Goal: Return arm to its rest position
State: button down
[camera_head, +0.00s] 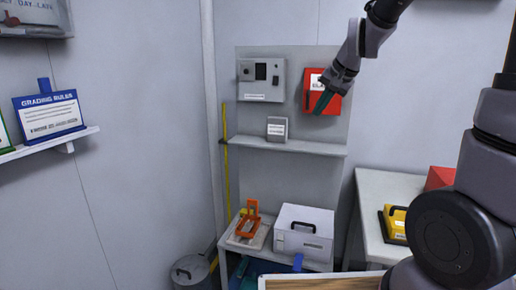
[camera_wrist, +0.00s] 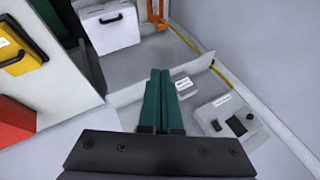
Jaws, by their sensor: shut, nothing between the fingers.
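My gripper (camera_head: 323,101) is raised in front of the wall panel, at the upper right in the head view. Its two green fingers point down and lie together, with nothing between them. In the wrist view my gripper (camera_wrist: 160,75) shows the same closed green fingers. In the head view the fingertips overlap the red box (camera_head: 312,90) on the panel; I cannot tell whether they touch it. My arm comes in from the right edge of the head view and bends above the panel.
A grey device (camera_head: 262,80) hangs left of the red box. A shelf (camera_head: 300,146) below holds a small grey box (camera_head: 277,129). Lower down stand a white case (camera_head: 304,233), an orange frame (camera_head: 248,219) and a yellow case (camera_head: 397,222).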

jog(key=s+d+r, duration=0.2)
jog(key=s, duration=0.4)
jog(key=s+d+r+n, duration=0.1)
jog(key=s+d+r, duration=0.1)
jog(key=s, duration=0.5)
jog(key=s+d+r+t+h, duration=0.1)
jog(key=s+d+r, duration=0.1)
jog(key=s, duration=0.5)
jog(key=shift+s+d+r+n, duration=0.2)
jog(key=shift+d+r+n, duration=0.1)
jog(key=shift+d+n, duration=0.15)
